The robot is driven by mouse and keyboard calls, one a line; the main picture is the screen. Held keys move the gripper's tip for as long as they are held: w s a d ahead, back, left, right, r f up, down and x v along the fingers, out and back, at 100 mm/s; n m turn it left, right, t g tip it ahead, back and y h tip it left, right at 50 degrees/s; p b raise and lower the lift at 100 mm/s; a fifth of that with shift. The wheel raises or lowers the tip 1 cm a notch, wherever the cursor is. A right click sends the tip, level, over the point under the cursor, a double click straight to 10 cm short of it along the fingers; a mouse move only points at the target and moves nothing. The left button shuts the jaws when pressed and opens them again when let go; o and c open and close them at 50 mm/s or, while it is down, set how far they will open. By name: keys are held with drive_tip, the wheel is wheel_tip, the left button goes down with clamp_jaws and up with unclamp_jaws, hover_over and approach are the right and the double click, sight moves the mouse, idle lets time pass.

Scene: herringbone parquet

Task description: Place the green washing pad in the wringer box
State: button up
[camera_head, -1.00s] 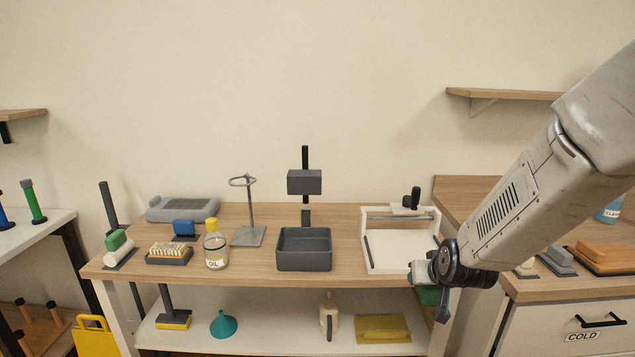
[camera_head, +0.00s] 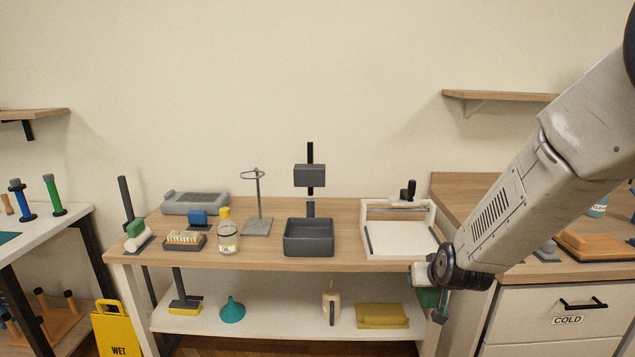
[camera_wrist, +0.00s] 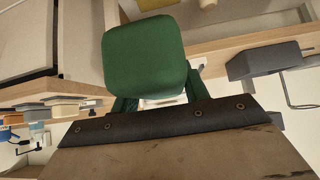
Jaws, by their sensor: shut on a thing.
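The green washing pad (camera_wrist: 145,55) is between my gripper's fingers (camera_wrist: 160,97) in the wrist view. In the head view its green edge (camera_head: 428,298) shows below my gripper (camera_head: 432,284), mostly hidden by it. My gripper is shut on the pad, at the front right corner of the wooden bench. A white open box (camera_head: 400,248) with a cross roller and a black crank stands just behind and left of it. A dark grey open box (camera_head: 309,240) stands farther left, under a grey block on a black post. I cannot tell for certain which is the wringer box; both look empty.
An oil bottle (camera_head: 228,238), ring stand (camera_head: 257,226) and brush (camera_head: 184,240) stand left on the bench. The lower shelf holds a teal funnel (camera_head: 232,310) and yellow cloth (camera_head: 382,316). A drawer counter (camera_head: 560,284) is at the right. A yellow wet sign (camera_head: 114,330) stands left.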

wheel_tip(320, 180, down, 15)
drive_tip(key=s, duration=0.2)
drive_tip(key=shift+s+d, duration=0.25)
drive_tip(key=shift+d, duration=0.1)
drive_tip(key=shift+r, duration=0.1)
